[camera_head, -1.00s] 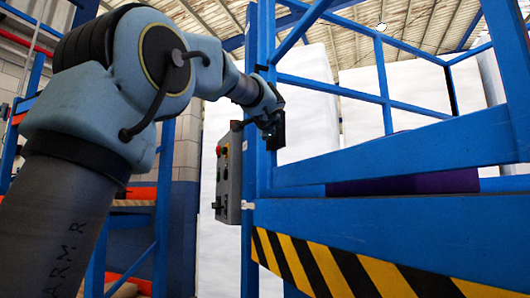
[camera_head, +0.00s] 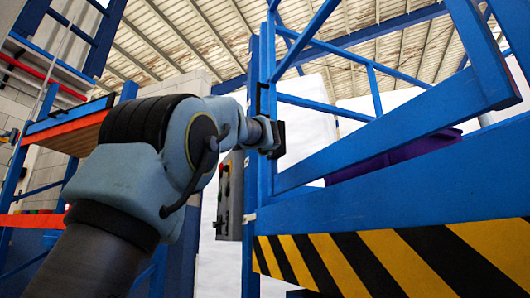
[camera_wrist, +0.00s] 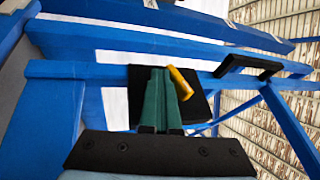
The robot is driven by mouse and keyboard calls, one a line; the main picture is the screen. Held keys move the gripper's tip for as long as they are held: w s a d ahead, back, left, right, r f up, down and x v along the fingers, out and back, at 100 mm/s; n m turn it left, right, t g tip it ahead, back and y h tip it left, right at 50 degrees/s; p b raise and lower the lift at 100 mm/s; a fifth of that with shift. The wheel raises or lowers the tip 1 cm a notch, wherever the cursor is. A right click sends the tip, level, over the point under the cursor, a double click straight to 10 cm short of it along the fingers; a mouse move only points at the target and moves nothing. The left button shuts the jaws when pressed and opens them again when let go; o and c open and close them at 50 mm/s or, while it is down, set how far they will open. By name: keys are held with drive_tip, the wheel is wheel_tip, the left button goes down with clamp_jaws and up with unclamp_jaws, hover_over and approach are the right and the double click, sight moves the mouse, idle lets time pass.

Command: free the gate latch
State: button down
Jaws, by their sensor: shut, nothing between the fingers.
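The blue gate frame (camera_wrist: 105,72) crosses the wrist view. A black latch plate (camera_wrist: 199,108) is mounted on it, with a yellow lever (camera_wrist: 181,84) tilted across its upper part. My gripper (camera_wrist: 158,72) is shut and empty, its green fingers together in front of the plate. The lever is just right of the fingertips; I cannot tell whether they touch. A black handle (camera_wrist: 250,67) sits on the rail to the right. In the head view, my wrist reaches the blue post (camera_head: 265,180), and the lever and fingertips cannot be made out.
A grey control box (camera_head: 230,195) with red and green buttons hangs left of the post, below my wrist. A yellow-and-black striped beam (camera_head: 400,262) runs along the lower right. A purple object (camera_head: 395,153) lies behind the blue rails. Orange-edged shelving (camera_head: 65,128) stands at the left.

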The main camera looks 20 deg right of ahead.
drive_tip(key=shift+w+f+b, duration=0.15)
drive_tip(key=shift+w+b, duration=0.1)
drive_tip(key=shift+b, duration=0.7)
drive_tip(key=shift+f, duration=0.1)
idle(1.1)
